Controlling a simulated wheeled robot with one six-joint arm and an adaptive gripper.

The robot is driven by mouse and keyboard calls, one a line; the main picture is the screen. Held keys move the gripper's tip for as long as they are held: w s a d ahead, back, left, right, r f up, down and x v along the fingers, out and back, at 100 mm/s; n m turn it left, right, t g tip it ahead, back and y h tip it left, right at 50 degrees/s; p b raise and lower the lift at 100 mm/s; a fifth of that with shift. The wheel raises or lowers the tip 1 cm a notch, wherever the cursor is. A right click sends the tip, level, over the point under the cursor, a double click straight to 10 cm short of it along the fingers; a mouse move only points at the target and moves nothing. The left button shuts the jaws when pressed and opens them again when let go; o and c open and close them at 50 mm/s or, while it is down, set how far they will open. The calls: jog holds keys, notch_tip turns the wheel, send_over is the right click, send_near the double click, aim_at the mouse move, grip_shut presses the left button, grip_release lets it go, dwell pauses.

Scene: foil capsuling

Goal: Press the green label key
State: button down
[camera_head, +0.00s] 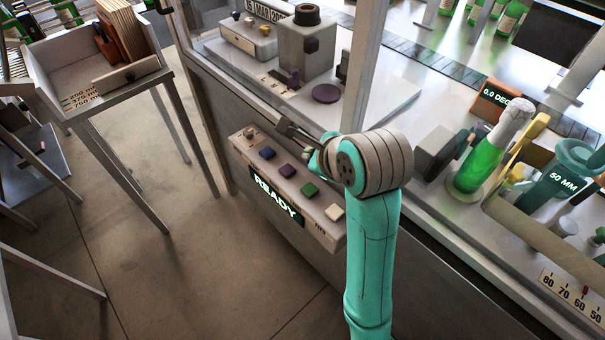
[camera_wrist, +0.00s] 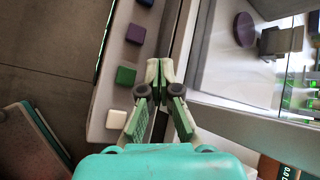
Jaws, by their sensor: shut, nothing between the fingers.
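The green label key (camera_head: 310,190) sits on a sloping grey key panel (camera_head: 322,222), between a purple key (camera_head: 287,170) and a white key (camera_head: 334,212). In the wrist view the green key (camera_wrist: 126,76) lies to the left of my fingertips, clear of them. My gripper (camera_wrist: 159,70) is shut and empty, its two fingertips together beside the panel's edge. In the head view my gripper (camera_head: 287,127) is partly hidden by my wrist and sits past the keys, on the machine side. Nothing covers the green key in either view.
A blue key (camera_head: 268,153) and a pale key (camera_head: 249,133) share the panel, above a lit READY display (camera_head: 277,197). A machine post (camera_head: 358,75) rises behind my gripper. A green bottle (camera_head: 487,155) stands on the right bench.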

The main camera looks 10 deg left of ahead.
aim_at(310, 191)
jog(key=shift+f, duration=0.15)
jog(key=shift+f, duration=4.25)
jog(key=shift+f, duration=0.25)
jog(key=shift+f, duration=0.15)
jog(key=shift+f, duration=0.55)
jog(key=shift+r, duration=0.95)
jog(key=shift+r, duration=0.1)
